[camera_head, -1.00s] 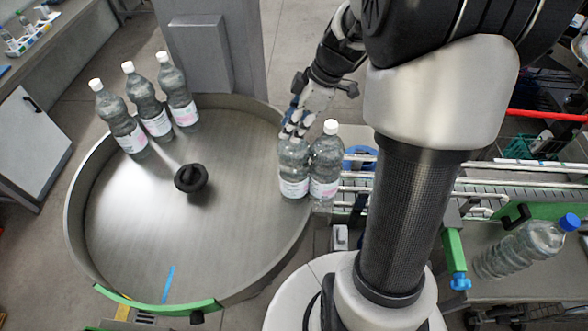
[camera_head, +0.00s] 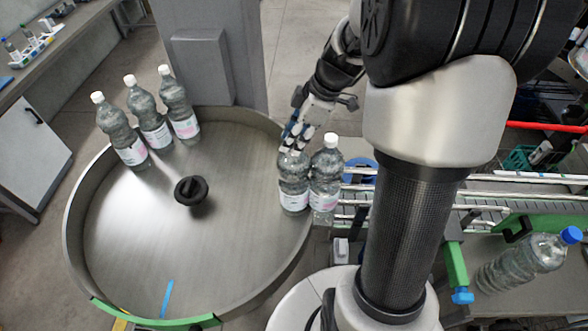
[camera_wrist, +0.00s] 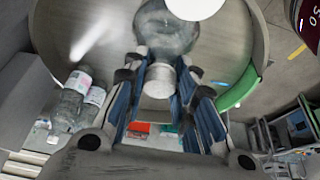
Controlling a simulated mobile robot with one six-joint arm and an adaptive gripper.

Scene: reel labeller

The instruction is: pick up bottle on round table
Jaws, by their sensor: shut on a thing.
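The round table (camera_head: 130,245) is a grey metal disc with a raised rim. At its right edge a clear bottle (camera_head: 293,183) with a pale label stands upright. My gripper (camera_head: 298,140) comes down from above and is shut on this bottle at its cap and neck. In the wrist view the white cap (camera_wrist: 158,82) sits between the blue-padded fingers of my gripper (camera_wrist: 172,98), with the clear bottle body (camera_wrist: 165,30) beyond. A second, similar bottle (camera_head: 326,178) stands close on its right. Whether the held bottle is off the surface cannot be told.
Three more bottles (camera_head: 155,118) stand at the table's upper left rim. A black knob (camera_head: 190,190) is at the table's centre. The table's middle is otherwise clear.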

